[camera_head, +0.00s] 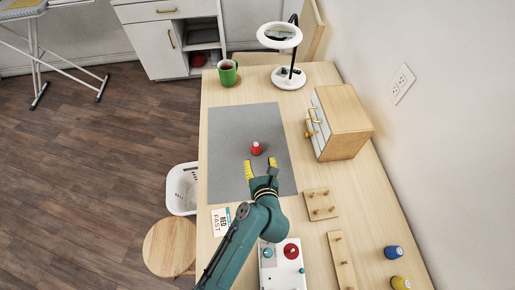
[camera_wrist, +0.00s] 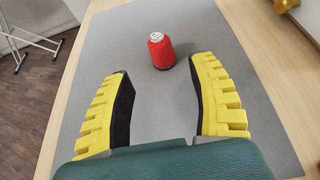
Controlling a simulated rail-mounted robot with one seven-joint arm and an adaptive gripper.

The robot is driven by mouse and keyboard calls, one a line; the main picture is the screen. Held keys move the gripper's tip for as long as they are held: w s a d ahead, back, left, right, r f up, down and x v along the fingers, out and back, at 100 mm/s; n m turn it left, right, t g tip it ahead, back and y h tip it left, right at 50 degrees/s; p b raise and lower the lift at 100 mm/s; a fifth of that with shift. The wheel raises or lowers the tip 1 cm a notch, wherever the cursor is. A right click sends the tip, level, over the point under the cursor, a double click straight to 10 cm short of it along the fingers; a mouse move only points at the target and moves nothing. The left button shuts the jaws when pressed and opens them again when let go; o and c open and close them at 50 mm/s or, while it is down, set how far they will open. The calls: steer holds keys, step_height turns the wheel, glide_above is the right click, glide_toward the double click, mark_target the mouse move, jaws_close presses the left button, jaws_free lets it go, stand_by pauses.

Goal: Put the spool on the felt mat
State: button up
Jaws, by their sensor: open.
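A red spool (camera_head: 256,148) stands upright on the grey felt mat (camera_head: 230,130), a little right of the mat's middle. In the wrist view the red spool (camera_wrist: 161,51) stands beyond the fingertips, nearer the right finger, with its pale top showing. The grey mat (camera_wrist: 150,120) also fills most of that view. My gripper (camera_head: 261,167) is over the mat on the near side of the spool. In the wrist view my gripper (camera_wrist: 157,65) has its yellow fingers wide apart with nothing between them.
A small drawer cabinet (camera_head: 347,118) stands right of the mat. A green mug (camera_head: 227,74) and a lamp (camera_head: 289,80) are at the back. Peg boards (camera_head: 321,204), a blue spool (camera_head: 393,252) and a yellow spool (camera_head: 400,283) lie front right. The mat's left part is clear.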

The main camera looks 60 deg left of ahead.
steer(key=v, duration=0.2)
steer(key=shift+s+d, duration=0.1)
steer(key=shift+d, duration=0.15)
steer(key=shift+r, duration=0.25)
steer(key=w+d+r+n+t+h, duration=0.1)
steer(key=w+d+r+n+t, duration=0.2)
steer(key=w+d+r+n, duration=0.45)
steer(key=w+d+r+n+t+h, duration=0.2)
steer(key=d+r+t, duration=0.25)
steer(key=r, duration=0.55)
steer(key=w+d+r+n+t+h, duration=0.1)
steer(key=w+d+r+n+t, duration=0.25)
steer(key=d+r, duration=0.45)
steer(key=s+d+r+n+t+h, duration=0.3)
steer(key=d+r+n+h, duration=0.1)
steer(key=d+r, duration=0.4)
steer(key=s+d+r+n+t+h, duration=0.3)
steer(key=d+r, duration=0.6)
steer(key=r, duration=0.3)
steer(key=shift+s+d+r+n+h, duration=0.15)
steer(key=shift+s+d+n+h, duration=0.25)
steer(key=shift+n+h, duration=0.7)
